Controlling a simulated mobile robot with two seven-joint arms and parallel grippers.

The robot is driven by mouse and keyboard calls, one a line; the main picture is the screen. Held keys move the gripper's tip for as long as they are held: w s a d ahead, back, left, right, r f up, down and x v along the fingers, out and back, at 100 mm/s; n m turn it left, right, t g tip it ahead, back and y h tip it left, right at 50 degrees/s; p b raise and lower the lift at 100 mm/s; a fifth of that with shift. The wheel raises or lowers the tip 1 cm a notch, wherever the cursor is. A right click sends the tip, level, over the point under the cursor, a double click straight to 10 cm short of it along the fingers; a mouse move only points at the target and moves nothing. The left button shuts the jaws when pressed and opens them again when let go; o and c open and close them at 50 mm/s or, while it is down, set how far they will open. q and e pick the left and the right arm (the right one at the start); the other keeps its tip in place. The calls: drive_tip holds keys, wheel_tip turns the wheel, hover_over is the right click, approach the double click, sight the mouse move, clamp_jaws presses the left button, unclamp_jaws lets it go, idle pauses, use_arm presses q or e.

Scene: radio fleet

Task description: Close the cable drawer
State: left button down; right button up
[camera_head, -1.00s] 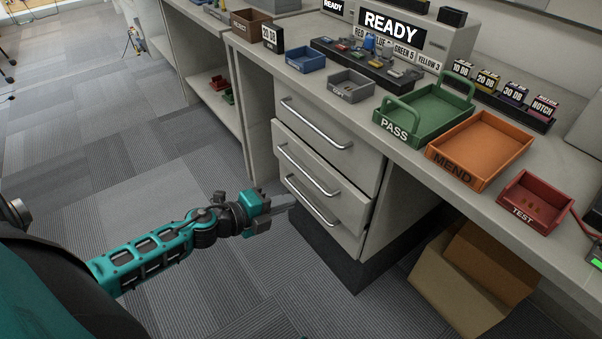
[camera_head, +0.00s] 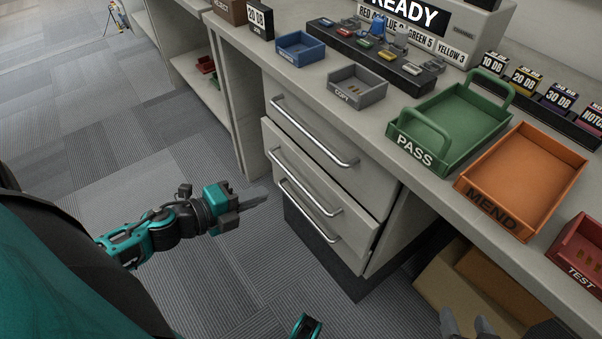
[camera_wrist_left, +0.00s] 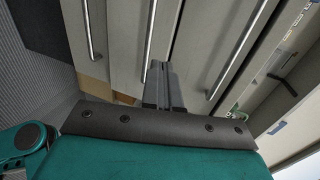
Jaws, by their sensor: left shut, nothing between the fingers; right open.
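The pale drawer unit under the bench has three stacked drawers with long bar handles: a top drawer (camera_head: 325,150), a middle drawer (camera_head: 355,232) and a bottom drawer (camera_head: 340,255). The middle drawer front appears to stand out a little and overlaps the bottom one. No label shows which is the cable drawer. My left gripper (camera_head: 257,195) is shut and empty, just left of the lower drawer fronts and apparently apart from them. In the left wrist view its fingers (camera_wrist_left: 163,88) point toward the drawer fronts and handles. My right gripper (camera_head: 467,325) is open at the bottom edge, mostly cut off.
The benchtop above holds a green PASS tray (camera_head: 450,125), an orange MEND tray (camera_head: 525,175), a red TEST tray (camera_head: 580,258) and small blue (camera_head: 300,52) and grey (camera_head: 357,92) trays. A cardboard box (camera_head: 440,285) stands under the bench. Carpet left of the drawers is clear.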

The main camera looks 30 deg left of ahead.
use_arm(q)
approach(313, 170)
drive_tip(key=w+f, duration=0.1)
drive_tip(key=w+d+f, duration=0.1)
drive_tip(key=w, duration=0.1)
drive_tip(key=w+f, duration=0.1)
drive_tip(key=shift+w+d+b, duration=0.15)
drive_tip(key=shift+d+b, duration=0.1)
drive_tip(key=shift+b, duration=0.15)
drive_tip(key=shift+w+d, duration=0.2)
drive_tip(key=shift+w, duration=0.35)
drive_tip(key=shift+w+d, duration=0.1)
drive_tip(key=shift+w, duration=0.1)
use_arm(e)
drive_tip(key=shift+a+f, duration=0.15)
use_arm(q)
drive_tip(key=shift+w+d+r, duration=0.1)
drive_tip(key=shift+w+d, duration=0.05)
drive_tip(key=shift+w, duration=0.2)
drive_tip(key=shift+w+d+p, duration=0.35)
drive_tip(key=shift+w+p, duration=0.1)
drive_tip(key=shift+w, duration=0.45)
use_arm(e)
drive_tip(key=shift+w+d+r, duration=0.25)
drive_tip(key=shift+w+d, duration=0.15)
drive_tip(key=shift+w, duration=0.25)
use_arm(q)
drive_tip(key=shift+r, duration=0.1)
